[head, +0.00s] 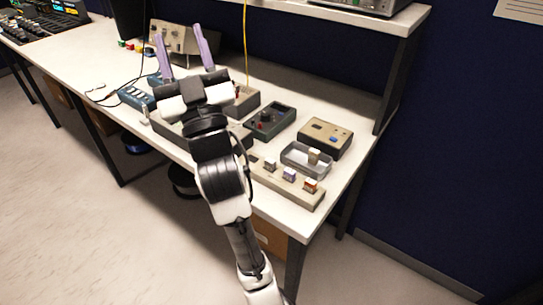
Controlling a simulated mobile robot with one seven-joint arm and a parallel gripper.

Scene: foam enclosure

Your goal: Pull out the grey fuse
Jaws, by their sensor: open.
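A long beige fuse block (297,191) lies at the right front edge of the bench, with several small pale-topped fuses standing in it. The left visible fuse (270,164) looks greyish with a brown side, the middle one (289,174) has a purplish side, and the right one (310,185) has an orange side. They are too small to tell surely which is grey. The block's left end is partly hidden by my arm. My gripper (178,33) is open and empty, its two purple fingers spread and pointing away over the bench, far left of the fuses.
A raised shelf (350,14) overhangs the back. A yellow cable (245,45) hangs down behind my gripper.

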